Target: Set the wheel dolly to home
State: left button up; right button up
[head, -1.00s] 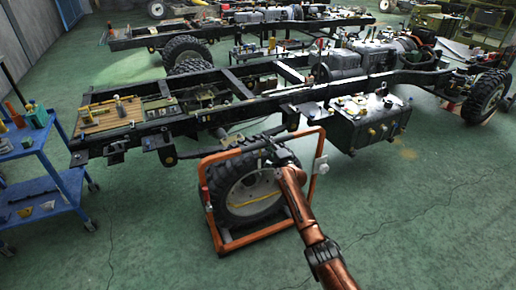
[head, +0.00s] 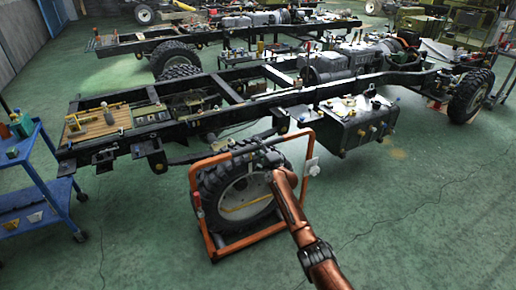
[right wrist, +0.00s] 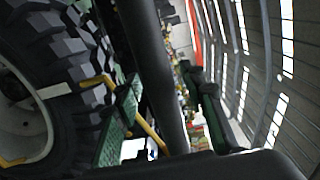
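The wheel dolly is an orange tubular frame (head: 208,226) standing on the green floor, with a large black tyre (head: 208,190) upright in it. The tyre's pale hub shows in the middle. My right arm comes in from the bottom right, and my right gripper (head: 264,160) is at the top of the dolly, by its upper bar. In the right wrist view the tyre (right wrist: 85,50) fills the left side, close to the gripper. My left gripper is not in view.
A long black truck chassis (head: 230,88) stands just behind the dolly, with a dark tank box (head: 352,125) close on the right. A blue trolley (head: 48,190) stands at the left edge. Floor is clear in front and at the right. Another chassis stands farther back.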

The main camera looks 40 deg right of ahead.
jog(key=shift+s+a+f, duration=0.1)
jog(key=shift+s+a, duration=0.05)
jog(key=shift+s, duration=0.1)
jog(key=v, duration=1.1)
jog(key=shift+s, duration=0.25)
